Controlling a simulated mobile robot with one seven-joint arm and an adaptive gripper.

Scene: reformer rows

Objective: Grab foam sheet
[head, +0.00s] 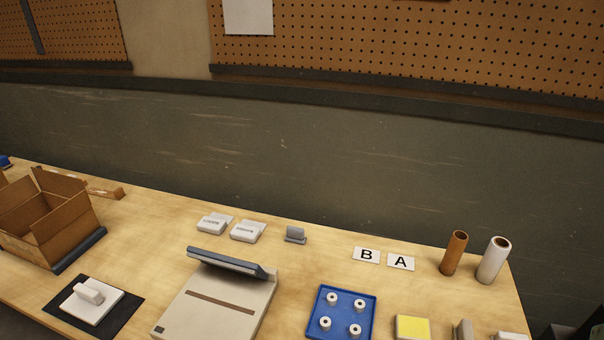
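No item is clearly marked as a foam sheet. A thin flat black sheet (131,307) lies at the front left of the table, with a white block with a raised handle-like part (88,300) on top of it. A yellow-topped square pad (412,327) lies at the front right, partly cut off by the lower frame edge. I cannot tell which of these, if either, is the foam sheet. My gripper is not in view.
The wooden table (165,228) stands against a dark wall. An open cardboard box (67,222) is at left. A beige device (213,310) with a tilted panel, a blue tray (342,318) of white rolls, B and A cards (383,259), and two upright tubes (454,254) also stand there.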

